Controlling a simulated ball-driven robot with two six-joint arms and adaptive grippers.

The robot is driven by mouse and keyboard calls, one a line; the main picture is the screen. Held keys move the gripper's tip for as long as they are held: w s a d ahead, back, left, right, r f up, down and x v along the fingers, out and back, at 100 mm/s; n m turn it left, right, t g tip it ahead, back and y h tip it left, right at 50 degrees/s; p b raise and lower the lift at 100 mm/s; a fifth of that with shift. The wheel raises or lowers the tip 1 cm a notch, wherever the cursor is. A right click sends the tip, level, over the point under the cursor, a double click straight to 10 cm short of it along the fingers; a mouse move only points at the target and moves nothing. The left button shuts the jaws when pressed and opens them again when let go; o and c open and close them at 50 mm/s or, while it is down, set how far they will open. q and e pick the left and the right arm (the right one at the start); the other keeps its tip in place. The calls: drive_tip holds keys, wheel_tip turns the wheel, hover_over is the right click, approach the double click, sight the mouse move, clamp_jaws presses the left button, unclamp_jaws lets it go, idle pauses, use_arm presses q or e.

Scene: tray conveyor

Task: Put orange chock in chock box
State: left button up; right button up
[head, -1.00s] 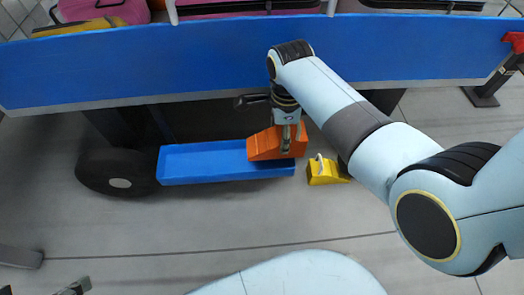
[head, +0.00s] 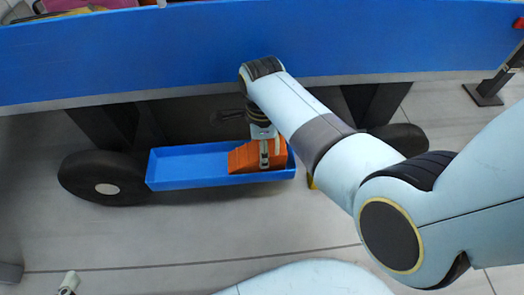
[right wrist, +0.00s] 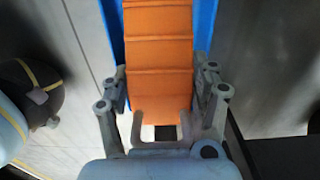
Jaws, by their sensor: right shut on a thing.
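The orange chock (head: 243,158) is in the right part of the long blue chock box (head: 180,182), within the box's walls. Its lower edge seems hidden behind the front wall, so I cannot tell whether it touches the floor of the box. My right gripper (head: 265,150) is shut on the chock from above. In the right wrist view the ridged chock (right wrist: 158,50) lies between the fingers of the gripper (right wrist: 163,85), with blue box walls on both sides. A tip of my left gripper (head: 68,283) shows at the lower left; its jaws cannot be judged.
A yellow chock (head: 311,182) is mostly hidden behind my right arm, just right of the box. The blue side panel (head: 150,50) of the conveyor runs above the box. A black wheel (head: 90,175) stands at the box's left end. The grey floor in front is clear.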

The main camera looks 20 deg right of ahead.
use_arm(q)
drive_tip(key=shift+w+d+r+t, duration=0.15)
drive_tip(key=shift+w+r+t, duration=0.45)
drive_tip(key=shift+r, duration=0.3)
use_arm(e)
drive_tip(key=shift+w+f, duration=0.1)
drive_tip(key=shift+f, duration=0.2)
use_arm(q)
drive_tip(key=shift+w+r, duration=0.1)
use_arm(e)
drive_tip(key=shift+f, duration=0.1)
drive_tip(key=o, duration=1.7)
use_arm(q)
drive_tip(key=shift+r, duration=0.1)
